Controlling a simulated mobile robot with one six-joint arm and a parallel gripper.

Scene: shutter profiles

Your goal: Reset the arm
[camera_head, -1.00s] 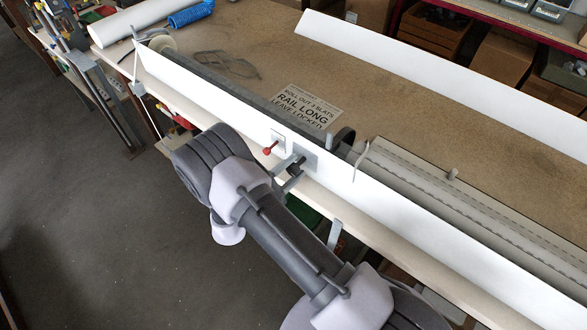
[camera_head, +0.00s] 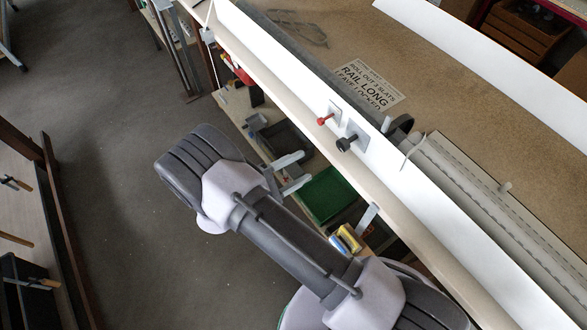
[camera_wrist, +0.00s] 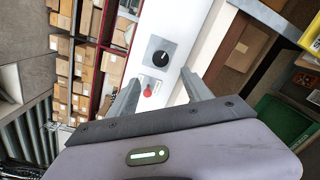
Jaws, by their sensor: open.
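My gripper (camera_head: 294,171) is open and empty in the head view, held out over the floor side of the bench, apart from the white rail. In the wrist view its two fingers (camera_wrist: 160,92) point towards the rail face with a gap between them. A black knob (camera_head: 346,143) on a grey plate sits on the white rail (camera_head: 290,82); it also shows in the wrist view (camera_wrist: 161,58). A red-tipped lever (camera_head: 325,120) on a white plate sits beside the knob, and it shows between the fingers in the wrist view (camera_wrist: 148,92).
The bench (camera_head: 330,47) carries a printed sign (camera_head: 368,86), a second white rail (camera_head: 480,60) and grey slats (camera_head: 490,200). Below the bench edge are a green bin (camera_head: 327,193) and other shelf items. The floor (camera_head: 110,160) at left is open.

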